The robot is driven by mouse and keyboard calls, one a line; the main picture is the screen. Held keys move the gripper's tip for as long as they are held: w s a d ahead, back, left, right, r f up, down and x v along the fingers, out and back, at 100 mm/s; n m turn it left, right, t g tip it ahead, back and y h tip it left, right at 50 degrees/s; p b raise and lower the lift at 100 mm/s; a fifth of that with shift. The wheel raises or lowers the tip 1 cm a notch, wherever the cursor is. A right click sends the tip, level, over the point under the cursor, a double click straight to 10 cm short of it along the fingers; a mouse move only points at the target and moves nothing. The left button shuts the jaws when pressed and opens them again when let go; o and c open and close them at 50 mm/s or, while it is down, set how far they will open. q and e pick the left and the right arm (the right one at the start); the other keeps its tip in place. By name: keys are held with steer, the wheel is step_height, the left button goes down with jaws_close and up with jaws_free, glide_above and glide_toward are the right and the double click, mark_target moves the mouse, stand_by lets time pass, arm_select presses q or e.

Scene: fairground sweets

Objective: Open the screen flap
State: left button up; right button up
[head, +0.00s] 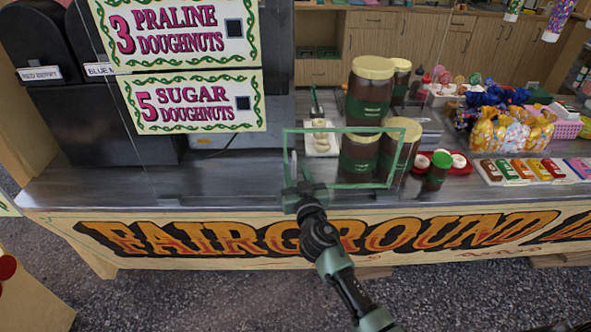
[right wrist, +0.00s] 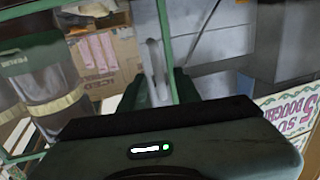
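The screen flap (head: 340,130) is a clear pane in a thin green frame, above the front of the counter in the head view. A pale upright handle (head: 293,165) is at its left side. My right gripper (head: 292,187) is at the flap's lower left corner. In the right wrist view the pale handle (right wrist: 153,72) and a green frame bar stand between the fingers of my right gripper (right wrist: 160,92). I cannot tell whether the fingers press on the handle. The flap looks about upright. My left gripper is not in view.
Brown jars with cream lids (head: 368,92) stand behind the flap. A small jar (head: 437,172) stands right of it. Chocolate bars (head: 545,168) and bagged sweets (head: 508,132) are further right. Price signs (head: 197,102) hang at the left. The counter front (head: 330,250) is below; grey ground lies before it.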

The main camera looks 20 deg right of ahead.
jaws_close()
stand_by(1.5)
